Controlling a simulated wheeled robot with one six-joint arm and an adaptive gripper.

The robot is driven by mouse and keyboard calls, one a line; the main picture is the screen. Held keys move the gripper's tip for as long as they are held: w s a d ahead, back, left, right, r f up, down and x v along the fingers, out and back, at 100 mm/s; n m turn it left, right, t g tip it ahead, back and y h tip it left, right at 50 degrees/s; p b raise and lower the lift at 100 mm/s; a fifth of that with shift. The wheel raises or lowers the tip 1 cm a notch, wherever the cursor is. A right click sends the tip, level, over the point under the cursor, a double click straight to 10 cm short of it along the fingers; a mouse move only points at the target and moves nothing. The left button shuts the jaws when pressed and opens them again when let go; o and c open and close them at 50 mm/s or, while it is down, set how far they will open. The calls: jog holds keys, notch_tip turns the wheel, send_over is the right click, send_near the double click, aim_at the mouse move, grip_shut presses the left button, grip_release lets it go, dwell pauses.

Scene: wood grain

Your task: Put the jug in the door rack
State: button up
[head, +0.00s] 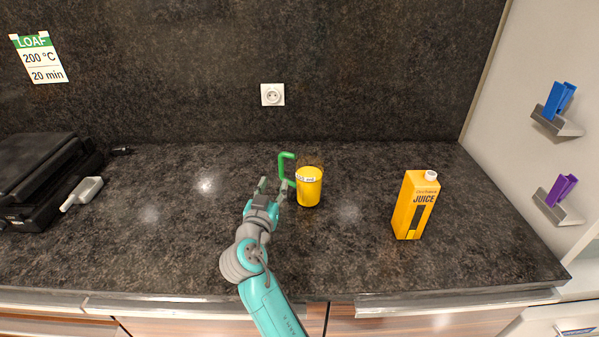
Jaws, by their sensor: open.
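The jug (309,188) stands upright on the dark counter, right of my gripper. It is clear with yellow liquid inside, a pale label band and a green handle (283,168) on its left side. My gripper (273,185) is open and empty, its fingers pointing toward the back wall. The right finger is close to the lower end of the handle; I cannot tell whether they touch. No door rack can be made out in this view.
A juice carton (415,205) stands to the right. A black grill-like appliance (42,180) is at the left, with a pale scoop-like object (82,193) by it. Blue (559,101) and purple (562,190) items sit on right-wall holders. The counter between jug and carton is clear.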

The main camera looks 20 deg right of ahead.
aim_at(280, 162)
jog(key=x, duration=1.1)
jog(key=shift+w+a+r, duration=0.1)
jog(key=shift+a+r, duration=0.05)
jog(key=shift+a, duration=0.1)
grip_shut()
